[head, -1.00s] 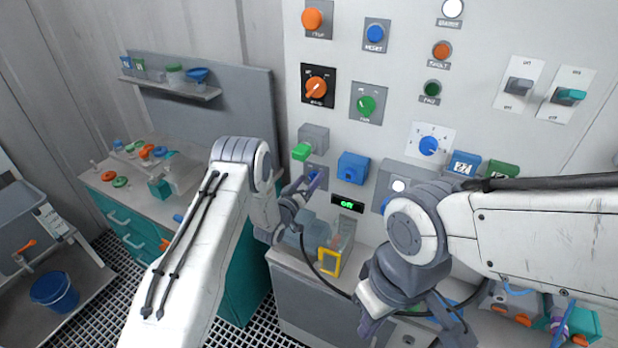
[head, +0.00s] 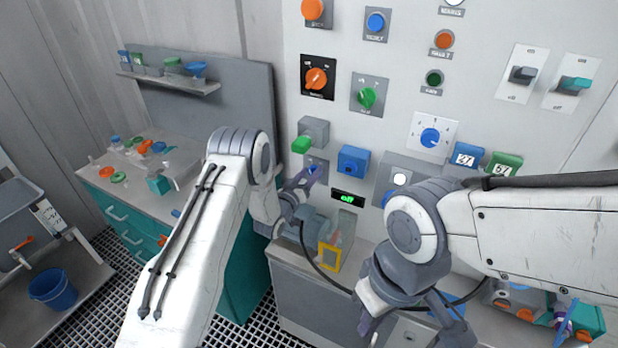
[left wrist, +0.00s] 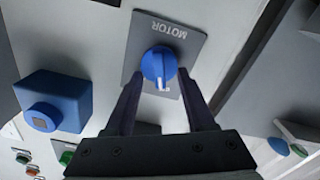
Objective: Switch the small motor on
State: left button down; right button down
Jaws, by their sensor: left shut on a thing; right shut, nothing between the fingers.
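The small motor switch is a blue knob (left wrist: 159,66) with a white pointer line, on a grey plate (left wrist: 178,38) marked MOTOR in the left wrist view. The pointer aims toward the bottom of that picture. My left gripper (left wrist: 160,88) is shut on the knob, one dark finger on each side. In the head view my left gripper (head: 308,178) reaches the panel and largely covers the knob. A small display (head: 347,198) to the right glows green and seems to read "off". My right gripper (head: 372,328) is shut and empty, low in front of the bench.
A blue box (head: 353,160) is beside the motor plate, and a grey box with a green knob (head: 302,144) is above it. A yellow-framed clear vessel (head: 331,256) stands below. Other knobs and switches fill the panel above and to the right.

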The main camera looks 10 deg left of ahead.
pick_arm(q)
jog(key=shift+s+d+f+m+b, duration=0.1)
jog(key=shift+d+m+b, duration=0.05)
jog(key=shift+m+b, duration=1.85)
jog(key=shift+d+r+m+b, duration=0.1)
jog(key=shift+d+m+b, duration=0.1)
jog(key=shift+m+b, duration=1.75)
jog(key=shift+s+d+f+m+b, duration=0.15)
jog(key=shift+m+b, duration=1.1)
jog(key=shift+b, duration=1.45)
jog(key=shift+w, duration=0.1)
jog(key=shift+c, duration=1.3)
grip_release()
jog(key=b+v, duration=0.3)
jog(key=v, duration=0.7)
jog(key=shift+s, duration=0.25)
